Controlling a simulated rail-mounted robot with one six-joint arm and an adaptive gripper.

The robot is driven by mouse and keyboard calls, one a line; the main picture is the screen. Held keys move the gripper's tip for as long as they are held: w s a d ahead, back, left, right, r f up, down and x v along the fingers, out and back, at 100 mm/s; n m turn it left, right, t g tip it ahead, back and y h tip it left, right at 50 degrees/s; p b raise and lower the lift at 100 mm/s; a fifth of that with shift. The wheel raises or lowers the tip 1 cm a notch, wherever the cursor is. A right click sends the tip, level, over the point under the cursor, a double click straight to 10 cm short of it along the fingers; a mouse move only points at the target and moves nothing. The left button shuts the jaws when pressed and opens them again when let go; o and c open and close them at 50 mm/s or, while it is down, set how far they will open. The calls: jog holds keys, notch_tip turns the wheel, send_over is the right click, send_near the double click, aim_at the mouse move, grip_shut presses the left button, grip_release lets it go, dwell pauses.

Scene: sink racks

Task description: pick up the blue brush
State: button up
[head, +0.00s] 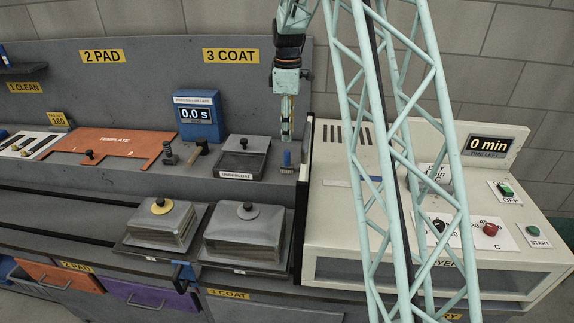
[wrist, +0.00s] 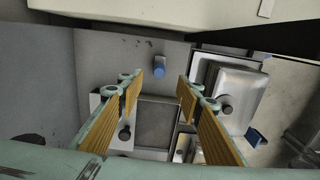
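The blue brush (head: 287,158) stands on the grey counter just right of the undercoat tray, in the head view. In the wrist view its blue end (wrist: 158,71) shows in the gap between the fingertips, farther away than they are. My gripper (head: 286,137) hangs from above, pointing down, directly over the brush in the head view. In the wrist view my gripper (wrist: 161,76) has its two ribbed, tan-padded fingers wide apart with nothing held between them. The exact height between fingertips and brush is hard to tell.
The undercoat tray (head: 240,174) is left of the brush. The cream dryer (head: 345,240) rises close on the right, with a dark edge beside the brush. Two lidded grey pads (head: 245,236) (head: 160,226) sit in front and lower. A blue timer (head: 194,133) stands behind left.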

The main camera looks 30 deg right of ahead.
aim_at(287, 151)
jog(key=shift+f, duration=0.15)
jog(key=shift+f, duration=4.1)
jog(key=shift+w+a+f, duration=0.1)
jog(key=shift+f, duration=2.5)
jog(key=c, duration=0.9)
